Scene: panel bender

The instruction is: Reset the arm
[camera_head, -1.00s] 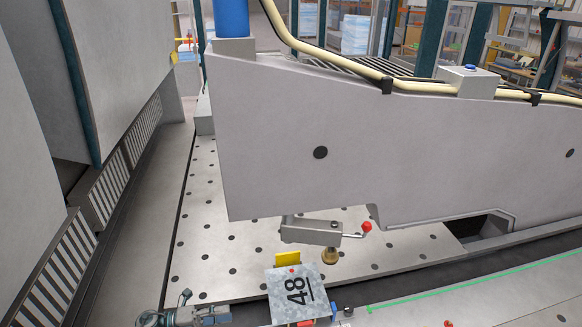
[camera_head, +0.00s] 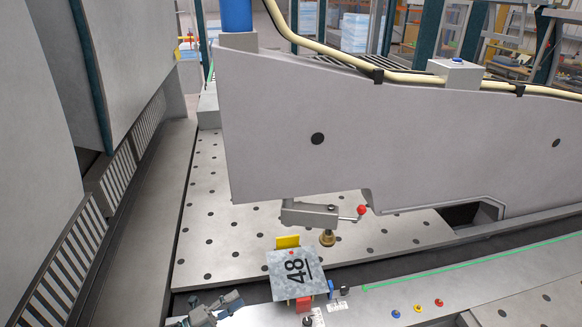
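The large grey machine beam (camera_head: 400,140) spans the middle of the view. Under it, a small grey clamp arm (camera_head: 308,213) ends in a lever with a red ball knob (camera_head: 362,210). A brass-coloured round foot (camera_head: 327,238) sits below it, above the perforated plate. A metal plate marked 48 (camera_head: 295,270) stands tilted in front, with a yellow tab (camera_head: 288,241) behind it. My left gripper (camera_head: 215,308) is at the bottom left edge, left of the marked plate and touching nothing visible. Its fingers look apart and empty. My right gripper is not in view.
The perforated bed plate (camera_head: 205,240) is mostly bare left of the clamp. Grey cabinets with vents (camera_head: 120,175) close off the left. A front rail (camera_head: 480,285) carries a green line and blue, yellow and red buttons (camera_head: 417,307).

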